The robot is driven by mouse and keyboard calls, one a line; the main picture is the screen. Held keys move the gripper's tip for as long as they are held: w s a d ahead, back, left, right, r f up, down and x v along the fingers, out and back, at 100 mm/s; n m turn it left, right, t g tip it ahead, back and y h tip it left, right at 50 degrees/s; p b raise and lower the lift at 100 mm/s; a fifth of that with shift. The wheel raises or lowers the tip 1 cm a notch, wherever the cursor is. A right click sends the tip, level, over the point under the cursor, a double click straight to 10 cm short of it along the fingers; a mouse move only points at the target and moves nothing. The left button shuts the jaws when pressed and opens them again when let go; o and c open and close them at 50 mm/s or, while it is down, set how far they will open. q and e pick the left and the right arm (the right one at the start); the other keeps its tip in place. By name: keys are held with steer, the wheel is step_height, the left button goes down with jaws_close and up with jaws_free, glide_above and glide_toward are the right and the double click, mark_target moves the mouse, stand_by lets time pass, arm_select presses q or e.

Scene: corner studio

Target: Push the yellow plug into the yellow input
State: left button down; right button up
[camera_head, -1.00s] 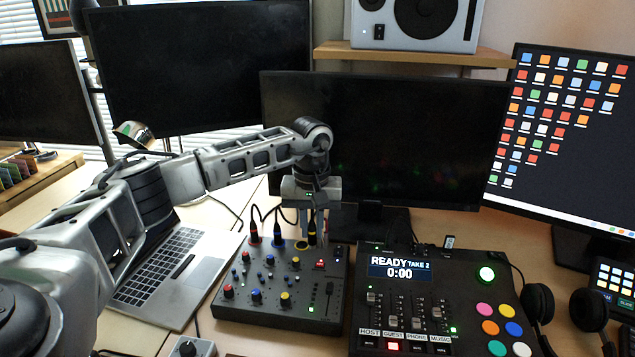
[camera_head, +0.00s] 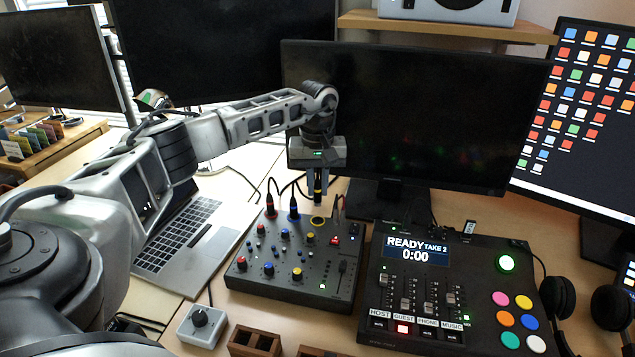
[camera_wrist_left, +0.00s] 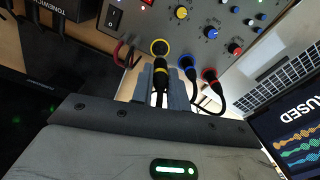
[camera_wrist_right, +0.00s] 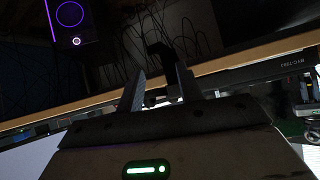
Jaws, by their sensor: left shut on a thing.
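The black plug with yellow bands (camera_head: 317,188) is upright between the fingers of my left gripper (camera_head: 318,182), which is shut on it. The yellow input (camera_head: 318,221) is a yellow-ringed socket at the back edge of the black mixer (camera_head: 300,283). In the head view the plug's lower end is above the ring, with a small gap. In the left wrist view, the plug (camera_wrist_left: 160,76) points toward the yellow input (camera_wrist_left: 159,47), in line with it. My right gripper (camera_wrist_right: 161,88) shows only in its own wrist view, open and empty, away from the mixer.
A blue plug (camera_head: 294,208) and a red plug (camera_head: 270,206) stand in sockets left of the yellow input. A dark red cable (camera_head: 337,211) rises on its right. A monitor (camera_head: 410,120) stands close behind; a recording console (camera_head: 440,285) is at the right, a laptop (camera_head: 185,235) at the left.

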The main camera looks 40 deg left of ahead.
mark_target(318, 201)
arm_select(q)
steer(key=shift+f+b, duration=1.6)
steer(key=shift+f, duration=0.7)
arm_select(e)
steer(key=shift+w+a+f+m, duration=0.15)
steer(key=shift+a+f+m, duration=0.15)
steer(key=shift+a+f, duration=0.05)
steer(key=shift+w+r+t, duration=0.15)
steer(key=shift+t, duration=0.15)
arm_select(q)
steer(key=shift+p, duration=0.3)
arm_select(e)
steer(key=shift+r, duration=0.15)
steer(key=shift+s+f, duration=0.2)
steer(key=shift+s, duration=0.05)
steer(key=shift+r, duration=0.15)
arm_select(q)
steer(key=shift+f, duration=0.3)
arm_select(e)
steer(key=shift+w, duration=0.25)
arm_select(q)
steer(key=shift+f+b, duration=0.3)
steer(key=shift+f, duration=0.05)
arm_select(e)
steer(key=shift+f, duration=0.25)
